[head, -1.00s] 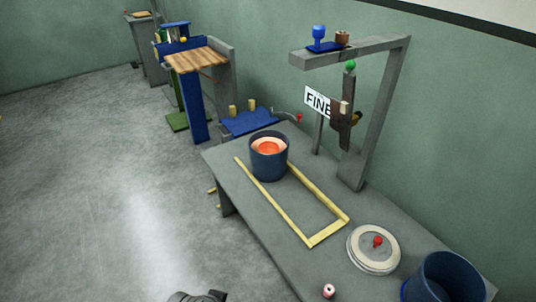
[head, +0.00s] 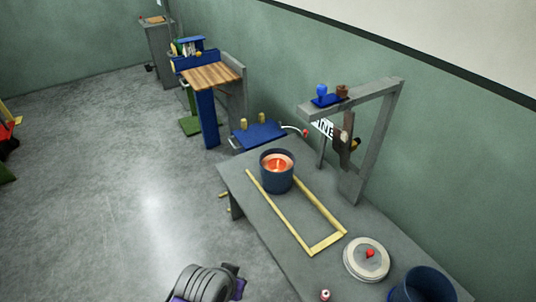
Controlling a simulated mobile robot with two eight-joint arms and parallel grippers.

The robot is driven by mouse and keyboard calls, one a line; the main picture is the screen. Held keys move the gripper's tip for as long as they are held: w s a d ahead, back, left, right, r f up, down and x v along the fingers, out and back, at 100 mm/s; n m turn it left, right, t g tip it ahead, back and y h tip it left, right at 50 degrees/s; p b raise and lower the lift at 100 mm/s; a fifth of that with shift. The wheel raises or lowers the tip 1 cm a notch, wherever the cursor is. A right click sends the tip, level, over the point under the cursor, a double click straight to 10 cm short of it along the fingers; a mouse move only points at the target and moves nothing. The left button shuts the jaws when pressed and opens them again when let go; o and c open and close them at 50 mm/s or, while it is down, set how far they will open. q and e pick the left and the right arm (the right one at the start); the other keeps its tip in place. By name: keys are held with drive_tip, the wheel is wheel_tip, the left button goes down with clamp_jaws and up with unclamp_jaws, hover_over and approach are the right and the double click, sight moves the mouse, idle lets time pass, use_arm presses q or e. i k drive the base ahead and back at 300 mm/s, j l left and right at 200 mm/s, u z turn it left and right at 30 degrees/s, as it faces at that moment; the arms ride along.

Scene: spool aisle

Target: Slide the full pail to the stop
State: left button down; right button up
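A dark blue pail (head: 277,181) with orange contents stands upright on the grey table, at the far end of a yellow rail frame. The frame has two long side rails (head: 281,215) and a crossbar (head: 327,244) joining them at the near end. The pail is apart from the crossbar, with bare table between them. A second dark blue pail (head: 405,296) is at the bottom right, cut by the picture edge; its contents cannot be made out. A grey and purple part of my arm shows at the bottom edge. No gripper fingertips can be seen.
A pale round lid (head: 367,270) with a red knob lies near the second pail, and a small pale object (head: 325,295) lies near it. A grey gantry post (head: 368,150) rises along the table's wall side. Open floor (head: 130,200) lies to the left.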

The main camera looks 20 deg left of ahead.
sight(277, 165)
drive_tip(key=j+z, duration=0.1)
drive_tip(key=z, duration=0.3)
drive_tip(key=j+z, duration=0.1)
drive_tip(key=z, duration=0.3)
drive_tip(key=i+j+z, duration=0.1)
drive_tip(key=z, duration=0.3)
drive_tip(key=j+z, duration=0.35)
drive_tip(key=j, duration=0.15)
drive_tip(key=k+j+z, duration=0.15)
drive_tip(key=j+z, duration=0.25)
drive_tip(key=k+j+z, duration=0.1)
drive_tip(key=j, duration=0.25)
drive_tip(key=k+j+z, duration=0.15)
drive_tip(key=j, duration=0.2)
drive_tip(key=k+j+z, duration=0.1)
drive_tip(key=j, duration=0.25)
drive_tip(key=k+j, duration=0.2)
drive_tip(key=j, duration=0.2)
drive_tip(key=k+j, duration=0.15)
drive_tip(key=j, duration=0.25)
drive_tip(key=k+j, duration=0.2)
drive_tip(key=j, duration=0.25)
drive_tip(key=k+j, duration=0.15)
drive_tip(key=j, duration=0.25)
drive_tip(key=z, duration=0.05)
